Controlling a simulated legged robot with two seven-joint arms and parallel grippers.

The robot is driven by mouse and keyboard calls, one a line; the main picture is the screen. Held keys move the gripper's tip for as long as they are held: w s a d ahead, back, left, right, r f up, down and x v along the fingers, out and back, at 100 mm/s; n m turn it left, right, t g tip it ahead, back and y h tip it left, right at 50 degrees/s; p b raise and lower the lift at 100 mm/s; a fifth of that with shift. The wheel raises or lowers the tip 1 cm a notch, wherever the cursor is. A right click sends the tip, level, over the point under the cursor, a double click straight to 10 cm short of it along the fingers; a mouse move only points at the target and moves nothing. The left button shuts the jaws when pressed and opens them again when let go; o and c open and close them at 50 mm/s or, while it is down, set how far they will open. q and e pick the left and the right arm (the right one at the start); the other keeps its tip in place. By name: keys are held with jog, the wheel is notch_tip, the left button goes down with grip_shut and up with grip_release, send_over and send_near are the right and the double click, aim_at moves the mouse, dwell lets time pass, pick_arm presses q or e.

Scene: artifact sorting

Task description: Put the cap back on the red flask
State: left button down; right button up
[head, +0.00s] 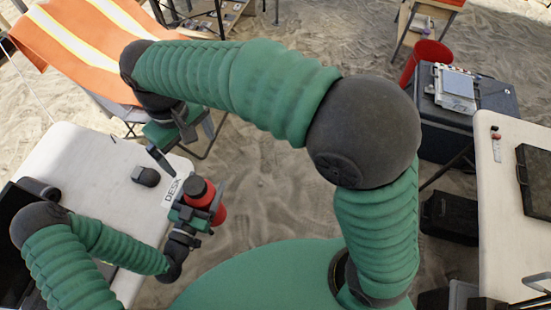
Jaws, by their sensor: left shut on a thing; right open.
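The red flask (219,214) is in my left gripper (196,213) at the right edge of the white table, beside the "DESK" label. Its upper end (196,190) looks dark and round; I cannot tell whether that is an open neck or a cap. My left gripper is shut on the flask, and its fingers hide part of the body. A small black rounded object (146,176) lies on the table left of the flask; it may be the cap. My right gripper (183,139) is open and empty, above and beyond the flask, with its fingers spread.
The white table (92,160) is mostly clear, with a dark case (14,200) at its left. An orange striped lounger (85,40) stands behind. Sand lies between.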

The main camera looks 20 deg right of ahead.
jog(key=s+d+f+m+t, duration=0.1)
jog(key=s+d+f+m, duration=0.2)
jog(key=d+f, duration=0.3)
jog(key=s+d+f+m+t, duration=0.1)
jog(key=s+d+f, duration=0.4)
jog(key=d, duration=1.1)
notch_tip(320, 180, down, 2)
jog(key=shift+s+d+m, duration=0.25)
jog(key=shift+d+m, duration=0.15)
jog(key=shift+m, duration=0.5)
jog(key=shift+s, duration=0.1)
